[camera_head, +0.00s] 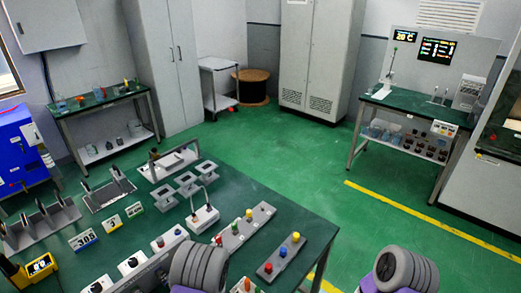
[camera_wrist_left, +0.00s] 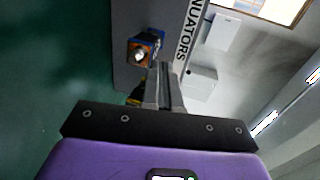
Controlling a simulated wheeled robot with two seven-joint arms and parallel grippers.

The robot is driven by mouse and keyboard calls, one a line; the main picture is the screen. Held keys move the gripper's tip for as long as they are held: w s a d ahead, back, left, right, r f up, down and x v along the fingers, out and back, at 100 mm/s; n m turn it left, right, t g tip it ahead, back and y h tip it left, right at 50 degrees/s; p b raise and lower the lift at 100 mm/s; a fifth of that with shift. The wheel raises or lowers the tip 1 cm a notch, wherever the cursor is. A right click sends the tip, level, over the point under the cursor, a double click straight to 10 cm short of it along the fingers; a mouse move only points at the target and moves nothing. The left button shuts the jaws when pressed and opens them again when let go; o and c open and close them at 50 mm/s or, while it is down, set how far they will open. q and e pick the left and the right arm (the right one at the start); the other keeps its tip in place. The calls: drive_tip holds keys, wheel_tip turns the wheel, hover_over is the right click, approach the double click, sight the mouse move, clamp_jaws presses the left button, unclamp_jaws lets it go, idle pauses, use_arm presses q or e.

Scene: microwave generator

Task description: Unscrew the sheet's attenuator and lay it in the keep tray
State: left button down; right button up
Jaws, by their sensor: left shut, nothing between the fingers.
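In the left wrist view my left gripper (camera_wrist_left: 164,70) is shut with nothing between its fingers. Its tips are over a grey panel (camera_wrist_left: 125,72) with a white strip whose visible letters read "NUATORS". A small blue part with a copper-coloured face and bright round tip (camera_wrist_left: 141,54), perhaps an attenuator, sits just beyond and left of the fingertips, apart from them as far as I can tell. A yellow-and-black piece (camera_wrist_left: 136,96) is partly hidden by the fingers. My right gripper is out of view. I cannot tell which item is the keep tray or read the sheet.
The green bench (camera_head: 262,205) holds a divided rack (camera_head: 42,228), a grey tray with uprights (camera_head: 107,193), an open-framed holder (camera_head: 168,165), knob boxes (camera_head: 170,240) and button strips (camera_head: 283,256). A grey panel (camera_head: 150,272) stands at its front. Green floor lies beyond.

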use_arm(q)
drive_tip(key=shift+w+a, duration=1.6)
drive_tip(key=shift+a, duration=0.25)
drive_tip(key=shift+s+f+b, duration=0.15)
drive_tip(key=shift+f+b, duration=0.15)
drive_tip(key=shift+s+a+p, duration=0.15)
drive_tip(key=shift+p, duration=0.15)
drive_tip(key=shift+s+a+r+p, duration=0.1)
drive_tip(key=shift+s+a+p, duration=0.15)
drive_tip(key=shift+p, duration=0.05)
drive_tip(key=shift+r+p, duration=0.35)
drive_tip(key=shift+r, duration=0.1)
drive_tip(key=s+d, duration=0.3)
drive_tip(key=d, duration=0.1)
drive_tip(key=shift+s+d+p, duration=0.3)
drive_tip(key=shift+s+p, duration=0.05)
drive_tip(key=shift+s, duration=0.05)
drive_tip(key=shift+r, duration=0.1)
